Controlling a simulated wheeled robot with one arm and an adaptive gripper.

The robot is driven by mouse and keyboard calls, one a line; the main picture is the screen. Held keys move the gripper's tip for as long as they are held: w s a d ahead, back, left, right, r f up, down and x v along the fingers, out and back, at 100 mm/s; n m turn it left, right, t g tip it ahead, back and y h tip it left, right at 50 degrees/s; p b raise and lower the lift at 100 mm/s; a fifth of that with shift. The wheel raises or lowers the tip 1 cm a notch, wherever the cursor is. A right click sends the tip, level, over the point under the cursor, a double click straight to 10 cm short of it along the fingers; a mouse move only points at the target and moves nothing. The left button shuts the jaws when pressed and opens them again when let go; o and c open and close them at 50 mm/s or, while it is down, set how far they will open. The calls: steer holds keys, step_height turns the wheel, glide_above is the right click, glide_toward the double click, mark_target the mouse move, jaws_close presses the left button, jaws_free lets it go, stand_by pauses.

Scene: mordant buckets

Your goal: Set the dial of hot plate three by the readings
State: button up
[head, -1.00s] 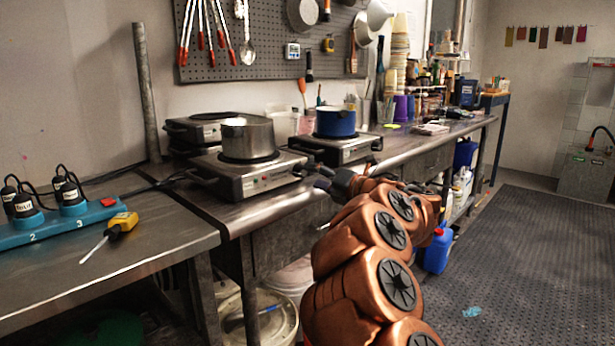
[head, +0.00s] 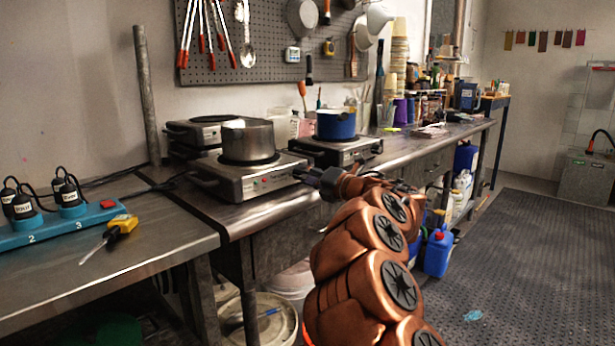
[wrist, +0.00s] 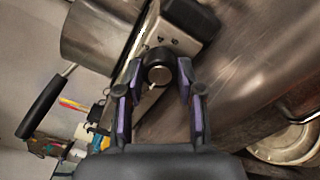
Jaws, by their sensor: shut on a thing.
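A steel hot plate (head: 250,178) with a steel pot (head: 247,138) on it stands on the metal bench. My gripper (head: 308,178) is at its front right end. In the wrist view my gripper (wrist: 160,92) is shut on the dial (wrist: 158,73), a round dark knob with a grey face and a small light mark. One finger is on each side of the knob. The pot also shows there (wrist: 97,35). Farther right, a second hot plate (head: 345,150) carries a blue pot (head: 335,124). A small display (head: 292,54) hangs on the pegboard, too small to read.
Another hot plate (head: 195,130) stands at the back. A bucket (head: 262,320) is under the bench. The floor at right is mostly clear.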

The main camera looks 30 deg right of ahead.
steer(key=c, duration=0.3)
steer(key=shift+r+m+p, duration=0.15)
steer(key=shift+m+p, duration=0.15)
steer(key=shift+p, duration=0.35)
steer(key=m+p, duration=0.2)
steer(key=p, duration=0.1)
steer(key=shift+r, duration=0.2)
steer(key=m+p, duration=0.3)
steer(key=p, duration=0.2)
steer(key=shift+m, duration=0.3)
steer(key=m+p, duration=0.5)
steer(key=p, duration=0.3)
steer(key=shift+f+m, duration=0.1)
steer(key=shift+m, duration=0.3)
steer(key=shift+f+m+p, duration=0.25)
steer(key=shift+m+p, duration=0.85)
steer(key=shift+p, duration=0.1)
